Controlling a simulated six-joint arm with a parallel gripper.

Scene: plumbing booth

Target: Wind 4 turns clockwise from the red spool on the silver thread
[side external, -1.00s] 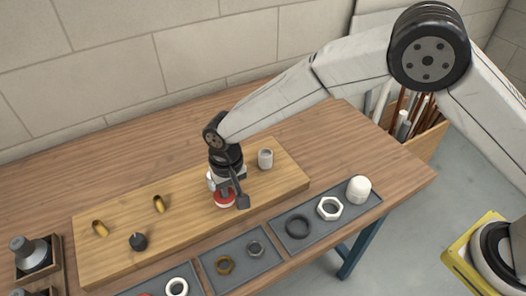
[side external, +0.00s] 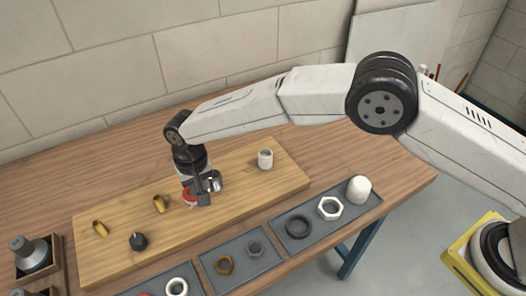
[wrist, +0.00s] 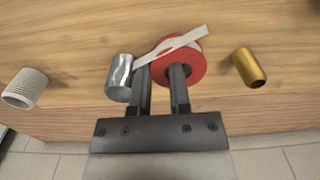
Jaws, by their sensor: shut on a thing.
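The red spool (wrist: 196,66) is held by my gripper (wrist: 159,72) in the wrist view. One finger is over the spool's middle, the other beside its left edge. In the side external view the spool (side external: 188,197) shows partly behind my gripper (side external: 203,198), low over the board. The silver thread (wrist: 118,78) is a short shiny cylinder just left of the fingers in the wrist view; in the side view it (side external: 214,184) is right of the gripper, partly hidden. A pale tape strip (wrist: 185,40) crosses the spool toward the silver thread; I cannot tell whether its end touches the thread.
On the wooden board (side external: 262,194) stand a pale fitting (side external: 265,159), two brass fittings (side external: 160,204) (side external: 100,229) and a dark fitting (side external: 138,241). Grey trays (side external: 270,262) with rings and nuts lie along the front. The board's right part is mostly clear.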

